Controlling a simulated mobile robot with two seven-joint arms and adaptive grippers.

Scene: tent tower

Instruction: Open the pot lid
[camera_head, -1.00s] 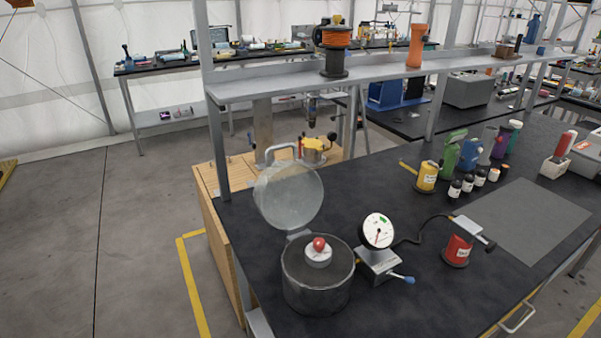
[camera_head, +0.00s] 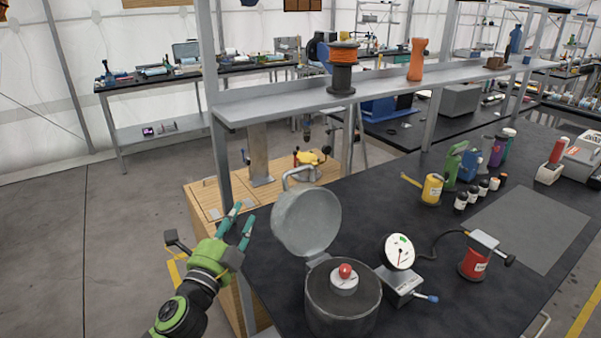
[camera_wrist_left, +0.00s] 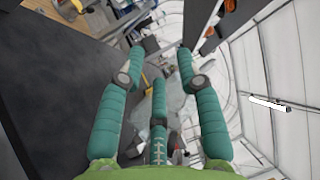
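The grey metal pot (camera_head: 343,308) stands on the black table. Its round lid (camera_head: 306,222) stands raised on a hinge at the pot's back left, tilted open, with a loop handle (camera_head: 297,173) at its top. A white piece with a red knob (camera_head: 345,272) sits in the pot's mouth. My left gripper (camera_head: 238,218) is left of the lid, apart from it. Its teal fingers are spread and empty; they also show spread in the left wrist view (camera_wrist_left: 152,70). A pale shape between them there is too unclear to name. My right gripper is not in view.
A dial gauge (camera_head: 399,252) on a metal block stands right of the pot. A shelf post (camera_head: 219,150) and a raised shelf (camera_head: 290,104) stand behind the lid.

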